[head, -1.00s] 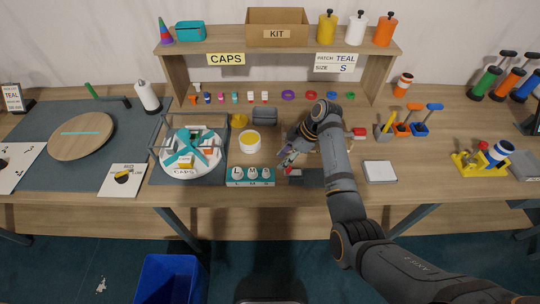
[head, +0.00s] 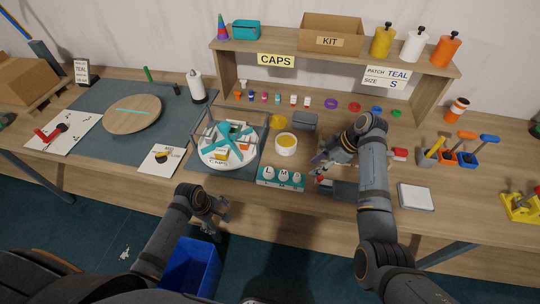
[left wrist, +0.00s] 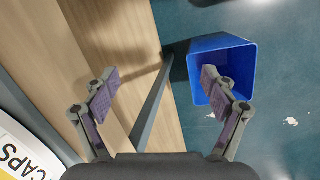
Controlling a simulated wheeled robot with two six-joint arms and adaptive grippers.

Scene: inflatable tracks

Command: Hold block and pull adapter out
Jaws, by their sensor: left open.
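A dark grey block-like piece (head: 346,190) lies near the table's front edge, partly hidden by my right arm. I cannot tell whether it is the task's block. My left gripper (head: 218,206) is open and empty in front of the table edge, above the blue bin. Its two fingers (left wrist: 157,80) stand wide apart in the left wrist view.
A teal holder (head: 280,183) marked L, M, S stands left of my right gripper. A blue bin (head: 190,268) stands on the floor. A white pad (head: 416,196) lies at the right.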

